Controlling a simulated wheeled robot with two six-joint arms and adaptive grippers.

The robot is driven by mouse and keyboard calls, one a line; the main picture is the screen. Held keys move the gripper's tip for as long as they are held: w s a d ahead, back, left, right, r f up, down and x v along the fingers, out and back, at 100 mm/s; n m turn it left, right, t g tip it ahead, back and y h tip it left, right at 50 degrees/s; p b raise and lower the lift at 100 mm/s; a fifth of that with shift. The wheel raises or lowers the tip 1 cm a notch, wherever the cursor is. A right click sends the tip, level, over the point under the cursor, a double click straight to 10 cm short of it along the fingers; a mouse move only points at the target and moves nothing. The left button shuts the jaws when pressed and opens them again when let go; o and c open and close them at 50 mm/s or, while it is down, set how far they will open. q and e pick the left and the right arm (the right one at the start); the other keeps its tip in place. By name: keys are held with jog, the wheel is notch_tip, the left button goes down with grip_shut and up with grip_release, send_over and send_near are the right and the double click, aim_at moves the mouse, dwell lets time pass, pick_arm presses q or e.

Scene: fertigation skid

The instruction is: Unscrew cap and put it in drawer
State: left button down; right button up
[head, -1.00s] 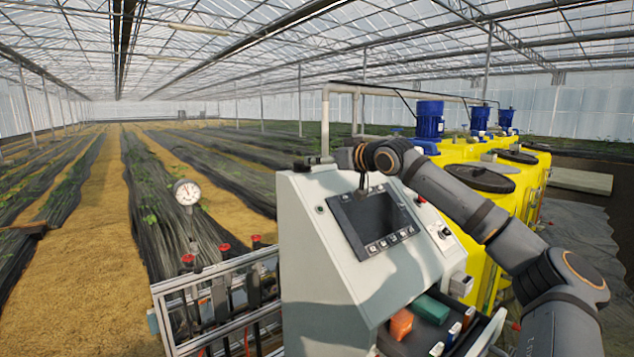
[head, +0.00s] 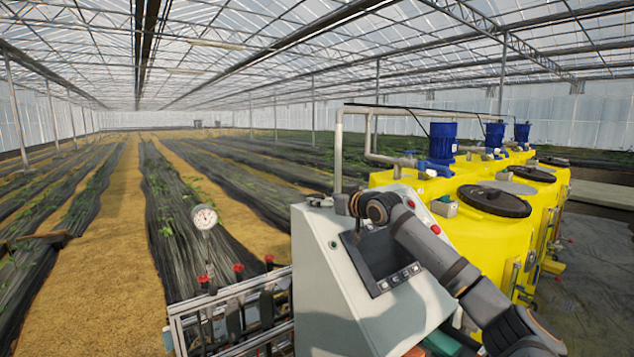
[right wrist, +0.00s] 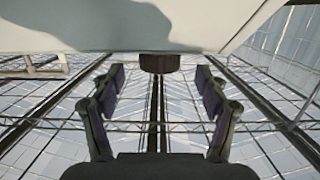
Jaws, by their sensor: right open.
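A dark round cap (right wrist: 160,62) stands out from a pale surface in the right wrist view. My right gripper (right wrist: 160,76) is open, its two fingers on either side of the line to the cap, which is beyond the tips and not gripped. In the head view my right arm reaches across the grey control cabinet (head: 335,285), and the right gripper (head: 322,202) is small and dark near the cabinet's top edge. I cannot make out the cap there. The drawer is almost out of view at the bottom; a green box (head: 442,343) shows there. My left gripper is not in view.
The cabinet's screen (head: 382,258) lies partly behind my right arm. Yellow tanks (head: 470,230) with blue motors (head: 443,142) stand to the right. A pipe frame with red-topped valves (head: 238,275) and a pressure gauge (head: 204,217) are at the left.

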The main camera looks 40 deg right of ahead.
aim_at(316, 195)
jog(key=w+p, duration=0.1)
jog(key=w, duration=0.1)
jog(key=w+p, duration=0.1)
jog(key=shift+w+d+f+p, duration=0.1)
jog(key=shift+w+d+p, duration=0.2)
jog(key=shift+p, duration=0.05)
jog(key=shift+w+f+p, duration=0.3)
jog(key=shift+w+p, duration=0.05)
jog(key=shift+w, duration=0.35)
jog(key=shift+c, duration=0.4)
